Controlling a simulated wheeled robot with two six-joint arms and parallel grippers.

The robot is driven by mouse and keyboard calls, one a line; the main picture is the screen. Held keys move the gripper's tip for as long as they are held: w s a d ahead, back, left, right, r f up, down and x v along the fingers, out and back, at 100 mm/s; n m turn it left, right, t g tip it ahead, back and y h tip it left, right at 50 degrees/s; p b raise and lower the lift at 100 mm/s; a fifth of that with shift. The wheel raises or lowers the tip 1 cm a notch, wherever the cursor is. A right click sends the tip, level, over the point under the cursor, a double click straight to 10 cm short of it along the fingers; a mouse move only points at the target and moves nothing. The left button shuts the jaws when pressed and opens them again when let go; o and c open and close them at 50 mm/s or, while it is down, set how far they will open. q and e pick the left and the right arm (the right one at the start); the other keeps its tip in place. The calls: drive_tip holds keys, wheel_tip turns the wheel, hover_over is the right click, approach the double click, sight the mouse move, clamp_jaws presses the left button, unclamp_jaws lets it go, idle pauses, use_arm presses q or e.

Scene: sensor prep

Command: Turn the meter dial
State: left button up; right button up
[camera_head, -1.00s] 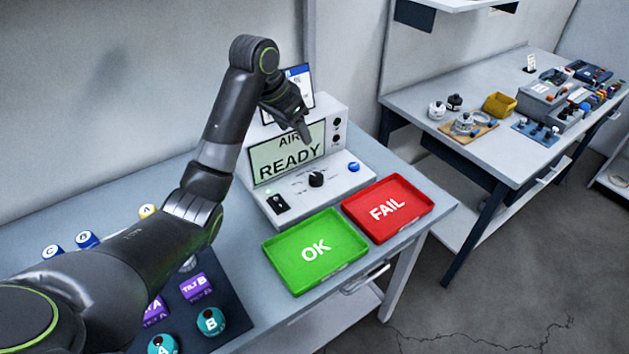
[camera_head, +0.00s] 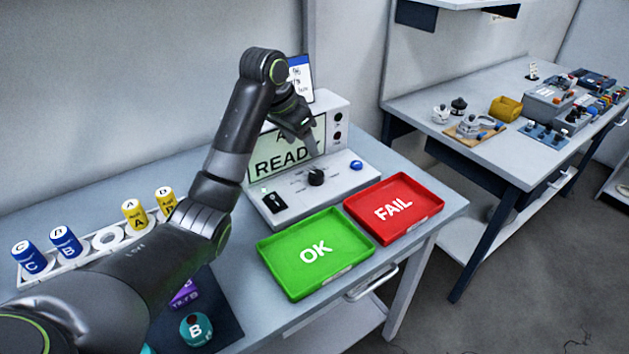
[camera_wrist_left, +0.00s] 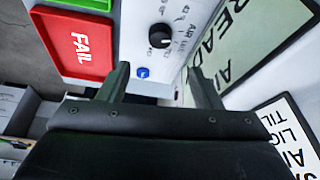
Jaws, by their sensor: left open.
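The meter (camera_head: 345,174) is a white box with a tilted screen (camera_head: 273,160) reading "READY", partly hidden by my left arm. Its black dial (camera_head: 316,177) sits on the sloped front panel, with a blue button (camera_head: 356,165) to its right and a black switch (camera_head: 275,202) to its left. My left gripper (camera_head: 312,150) is in front of the screen, above and behind the dial, not touching it. In the left wrist view, the fingers (camera_wrist_left: 160,85) are apart and empty, and the dial (camera_wrist_left: 160,36) shows beyond them. My right gripper is not in view.
A green OK tray (camera_head: 290,270) and a red FAIL tray (camera_head: 405,225) lie in front of the meter. A white rack (camera_head: 85,262) with blue and yellow cylinders stands at left. Another bench (camera_head: 480,165) stands at right.

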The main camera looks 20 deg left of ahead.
sight(316, 174)
use_arm(q)
drive_tip(key=x, duration=1.2)
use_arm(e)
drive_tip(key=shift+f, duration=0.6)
